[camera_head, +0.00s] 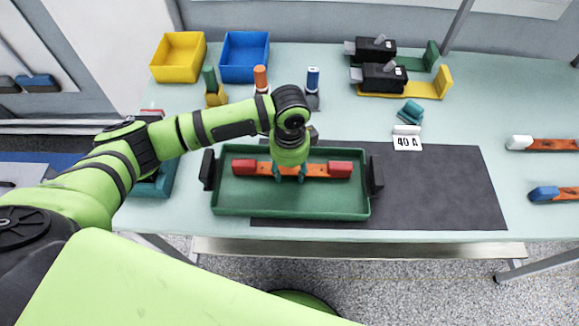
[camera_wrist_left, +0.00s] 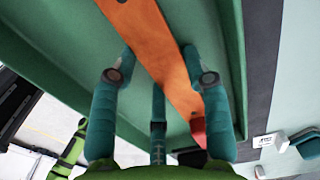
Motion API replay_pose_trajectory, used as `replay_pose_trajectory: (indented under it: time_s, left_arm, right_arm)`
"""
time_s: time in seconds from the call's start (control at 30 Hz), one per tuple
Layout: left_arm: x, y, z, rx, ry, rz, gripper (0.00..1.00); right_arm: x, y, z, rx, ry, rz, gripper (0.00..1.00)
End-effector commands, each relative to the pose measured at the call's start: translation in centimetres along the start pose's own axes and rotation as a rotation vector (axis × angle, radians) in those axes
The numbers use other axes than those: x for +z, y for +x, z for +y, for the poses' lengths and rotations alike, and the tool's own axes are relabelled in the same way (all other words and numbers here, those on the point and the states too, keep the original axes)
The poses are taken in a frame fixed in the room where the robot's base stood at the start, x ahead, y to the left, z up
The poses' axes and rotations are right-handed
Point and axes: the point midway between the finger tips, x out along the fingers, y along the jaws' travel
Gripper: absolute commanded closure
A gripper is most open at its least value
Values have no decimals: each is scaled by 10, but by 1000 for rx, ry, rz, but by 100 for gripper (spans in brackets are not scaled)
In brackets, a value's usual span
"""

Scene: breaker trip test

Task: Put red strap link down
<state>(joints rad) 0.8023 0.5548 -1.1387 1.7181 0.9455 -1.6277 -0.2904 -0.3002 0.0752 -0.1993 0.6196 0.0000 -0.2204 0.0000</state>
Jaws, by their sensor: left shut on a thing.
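The red strap link (camera_head: 318,171) is an orange bar with red ends, lying lengthwise within the outline of the green tray (camera_head: 290,213). My left gripper (camera_head: 289,174) points down over the tray and is shut on the middle of the bar. In the left wrist view, the fingers (camera_wrist_left: 160,76) stand on either side of the orange bar (camera_wrist_left: 140,28), above the green tray floor (camera_wrist_left: 60,45). One red end shows there at the lower right. Whether the link touches the tray floor, I cannot tell. My right gripper is not in view.
The tray has dark end handles (camera_head: 376,178) and partly covers a dark mat (camera_head: 440,185), whose right part is clear. A "40 A" card (camera_head: 408,143) stands behind. Yellow (camera_head: 178,57) and blue bins (camera_head: 245,57) are at the back. Blue-ended (camera_head: 545,193) and white-ended links (camera_head: 520,142) lie right.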

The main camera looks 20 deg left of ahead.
Motion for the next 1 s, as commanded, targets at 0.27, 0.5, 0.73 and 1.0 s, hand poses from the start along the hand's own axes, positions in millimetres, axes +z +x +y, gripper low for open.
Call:
replay_pose_trajectory:
  time_s: [0.27, 0.5, 0.73, 1.0]
  left_arm:
    - [0, 2, 0, 0, -1, 0, 29]
    - [0, 1, 0, 0, -1, 0, 29]
    - [0, -26, -1, -5, 0, 3, 29]
    - [-1, -84, -1, -3, -1, 3, 29]
  right_arm:
    - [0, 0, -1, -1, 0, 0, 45]
    - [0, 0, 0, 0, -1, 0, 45]
    - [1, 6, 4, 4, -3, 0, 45]
    - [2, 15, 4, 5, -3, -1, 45]
